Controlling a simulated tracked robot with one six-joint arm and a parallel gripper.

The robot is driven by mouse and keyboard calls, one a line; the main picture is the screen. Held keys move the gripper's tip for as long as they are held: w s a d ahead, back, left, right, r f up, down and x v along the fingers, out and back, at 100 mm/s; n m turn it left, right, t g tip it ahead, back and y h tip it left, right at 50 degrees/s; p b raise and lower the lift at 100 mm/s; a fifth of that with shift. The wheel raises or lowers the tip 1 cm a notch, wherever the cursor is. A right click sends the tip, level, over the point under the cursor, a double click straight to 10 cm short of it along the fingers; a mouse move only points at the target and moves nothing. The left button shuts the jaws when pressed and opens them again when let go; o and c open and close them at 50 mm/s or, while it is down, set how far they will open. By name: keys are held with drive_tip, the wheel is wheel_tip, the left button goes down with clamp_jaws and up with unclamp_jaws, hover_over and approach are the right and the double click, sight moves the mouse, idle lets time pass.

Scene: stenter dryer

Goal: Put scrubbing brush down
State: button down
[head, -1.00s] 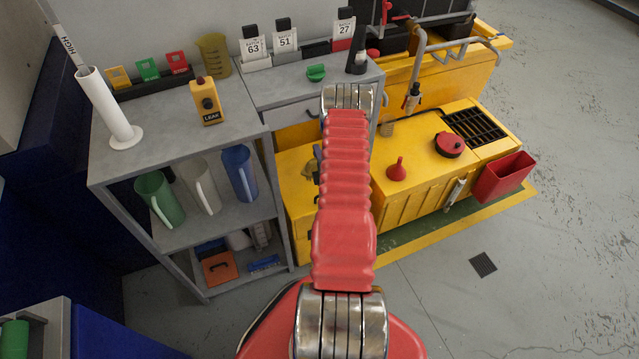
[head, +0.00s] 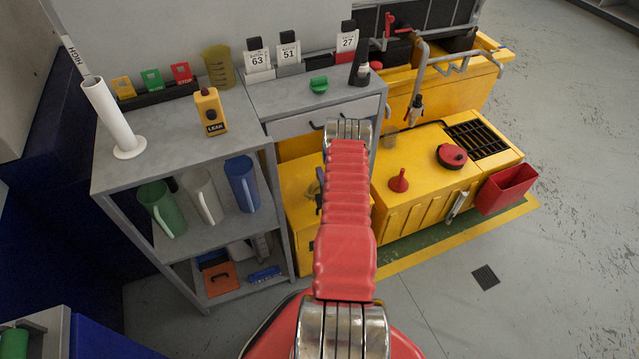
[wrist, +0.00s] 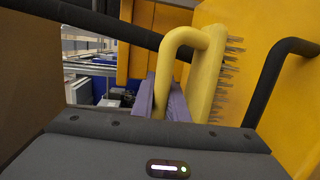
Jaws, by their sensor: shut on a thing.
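The scrubbing brush (wrist: 207,75) shows in the wrist view. The brush stands on edge in the picture in front of a yellow surface. I cannot tell whether the bristles touch that surface. In the head view, my red arm hides the gripper and the brush.
A grey shelf unit (head: 165,160) with jugs stands at left. The yellow machine (head: 420,165) carries a red funnel (head: 398,181) and a red-capped filler (head: 451,156). A red bin (head: 506,188) hangs at its right end. Dark bars (wrist: 275,80) cross the wrist view.

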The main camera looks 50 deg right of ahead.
drive_tip(key=shift+f, duration=1.7)
drive_tip(key=c, duration=1.7)
unclamp_jaws()
drive_tip(key=shift+f, duration=0.1)
drive_tip(key=shift+c, duration=0.2)
drive_tip(key=v, duration=1.2)
drive_tip(key=shift+s, duration=0.1)
